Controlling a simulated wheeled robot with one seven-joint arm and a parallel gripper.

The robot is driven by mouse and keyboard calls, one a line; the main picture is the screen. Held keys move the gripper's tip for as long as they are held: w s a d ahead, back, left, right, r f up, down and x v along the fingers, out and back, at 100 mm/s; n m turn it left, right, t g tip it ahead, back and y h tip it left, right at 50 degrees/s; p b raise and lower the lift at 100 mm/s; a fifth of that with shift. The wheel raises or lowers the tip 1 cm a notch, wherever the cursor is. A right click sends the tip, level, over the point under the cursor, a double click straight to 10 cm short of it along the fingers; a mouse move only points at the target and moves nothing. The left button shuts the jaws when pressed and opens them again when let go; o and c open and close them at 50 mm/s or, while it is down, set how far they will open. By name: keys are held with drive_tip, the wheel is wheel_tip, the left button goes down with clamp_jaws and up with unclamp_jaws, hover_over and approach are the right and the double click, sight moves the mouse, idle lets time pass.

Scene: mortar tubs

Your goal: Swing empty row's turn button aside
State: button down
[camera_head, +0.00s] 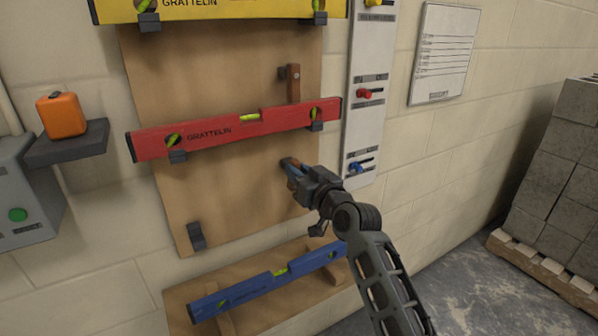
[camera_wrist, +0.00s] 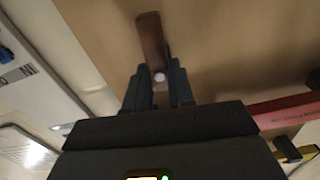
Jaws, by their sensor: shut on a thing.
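The brown wooden turn button (camera_wrist: 151,40) of the empty row shows in the wrist view, with a pale round pivot or screw head near its end. My gripper (camera_wrist: 160,86) is shut on that end, one dark finger on each side. The rest of the button sticks out beyond the fingertips. In the head view, my gripper (camera_head: 291,168) is at the right part of the plywood board (camera_head: 225,60), below the red level (camera_head: 222,131); it mostly hides the button there. The empty row's left bracket (camera_head: 196,236) holds nothing.
Another wooden turn button (camera_head: 293,84) stands upright above the red level. A yellow level (camera_head: 230,10) hangs at the top. A blue level (camera_head: 268,282) lies below the board. A white switch strip (camera_head: 367,120) is close on the right; an orange box (camera_head: 61,115) sits on a shelf left.

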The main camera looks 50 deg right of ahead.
drive_tip(key=shift+d+f+m+p, duration=0.1)
drive_tip(key=shift+m+p, duration=1.65)
drive_tip(key=shift+m, duration=2.35)
drive_tip(key=shift+d+m+p, duration=0.1)
drive_tip(key=shift+m+p, duration=1.65)
drive_tip(key=shift+m, duration=2.35)
drive_tip(key=c, duration=1)
unclamp_jaws()
drive_tip(key=shift+a, duration=0.1)
drive_tip(key=shift+o, duration=0.2)
drive_tip(key=v, duration=0.8)
